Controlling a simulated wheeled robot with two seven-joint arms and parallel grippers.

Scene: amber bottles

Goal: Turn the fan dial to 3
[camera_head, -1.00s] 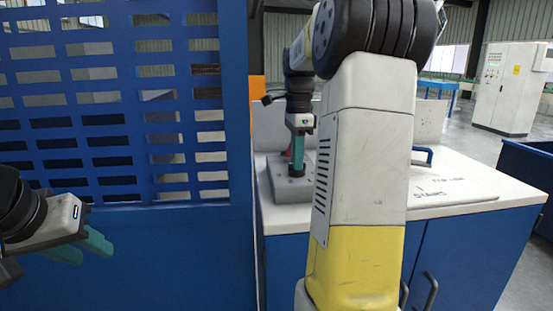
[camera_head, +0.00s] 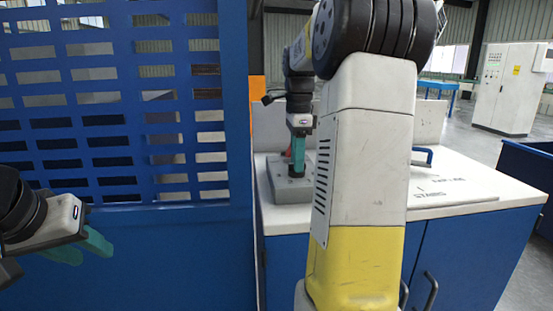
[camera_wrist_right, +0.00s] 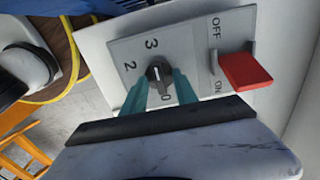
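A black fan dial (camera_wrist_right: 158,74) with a pale mark sits on a grey panel (camera_wrist_right: 125,49) in the right wrist view. The printed 3, 2 and 0 show around it; the 1 is not visible on the side of the left finger. My right gripper (camera_wrist_right: 160,80) has its teal fingertips on either side of the dial; I cannot tell whether they press on it. In the head view my right gripper (camera_head: 298,160) points down at a grey box (camera_head: 290,190) on the white counter. My left gripper (camera_head: 82,250) is empty and open at the lower left.
A red switch (camera_wrist_right: 245,71) marked OFF and ON stands beside the dial. The white counter (camera_head: 470,210) has a lid marked STAIRS and a blue handle (camera_head: 422,153). A blue slotted panel (camera_head: 190,220) stands on the left. My own arm covers the middle of the head view.

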